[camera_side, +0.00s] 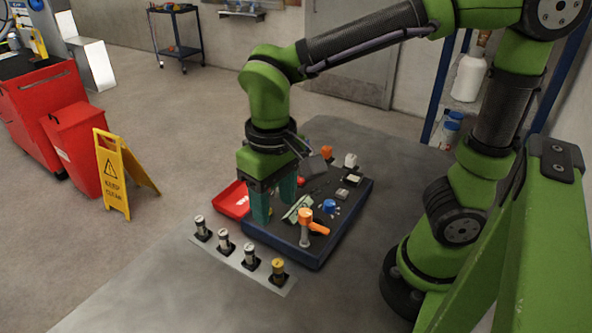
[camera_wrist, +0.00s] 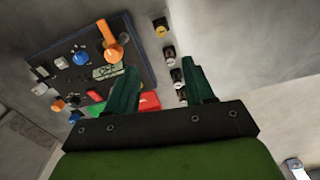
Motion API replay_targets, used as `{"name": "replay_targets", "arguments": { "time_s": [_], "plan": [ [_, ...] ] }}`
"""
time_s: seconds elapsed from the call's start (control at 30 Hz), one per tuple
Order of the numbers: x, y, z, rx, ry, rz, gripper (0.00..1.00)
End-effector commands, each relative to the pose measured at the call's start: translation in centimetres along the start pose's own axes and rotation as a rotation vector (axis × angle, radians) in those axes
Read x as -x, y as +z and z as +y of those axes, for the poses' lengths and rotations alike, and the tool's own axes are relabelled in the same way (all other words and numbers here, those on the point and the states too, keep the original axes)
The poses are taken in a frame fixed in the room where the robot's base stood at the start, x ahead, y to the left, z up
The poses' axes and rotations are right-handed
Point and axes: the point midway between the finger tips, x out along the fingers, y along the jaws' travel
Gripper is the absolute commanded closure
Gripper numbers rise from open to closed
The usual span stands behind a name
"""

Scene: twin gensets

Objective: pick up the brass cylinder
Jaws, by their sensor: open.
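The brass cylinder (camera_side: 278,268) stands upright in a dark square holder at the near right end of a pale strip (camera_side: 262,278). In the wrist view the brass cylinder (camera_wrist: 160,24) is at the top, beyond the fingertips. My gripper (camera_side: 274,212) has two green fingers pointing down, spread apart with nothing between them. It is above the left part of the dark control panel (camera_side: 312,254), behind the brass cylinder and apart from it. In the wrist view my gripper (camera_wrist: 160,70) is also open, with silver-topped cylinders (camera_wrist: 174,74) showing between its fingers.
Several silver-topped cylinders (camera_side: 223,238) stand left of the brass one on the strip. An orange-handled lever (camera_side: 312,223) rises from the panel, close to the brass cylinder. A red tray (camera_side: 232,198) lies left of the panel. The grey tabletop (camera_side: 180,290) is clear at front left.

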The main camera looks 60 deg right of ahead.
Motion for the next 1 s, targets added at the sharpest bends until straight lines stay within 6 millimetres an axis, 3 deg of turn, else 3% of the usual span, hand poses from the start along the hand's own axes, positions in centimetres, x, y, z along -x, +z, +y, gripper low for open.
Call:
{"name": "replay_targets", "arguments": {
  "time_s": [0.5, 0.77, 1.0],
  "plan": [
    [-9.8, 0.4, 0.2, -0.020, 0.007, -0.014, 0.47],
    [-11.8, 0.4, 0.2, -0.019, 0.004, -0.010, 0.47],
    [-15.3, 0.6, -0.2, -0.021, 0.006, -0.013, 0.47]
  ]
}}
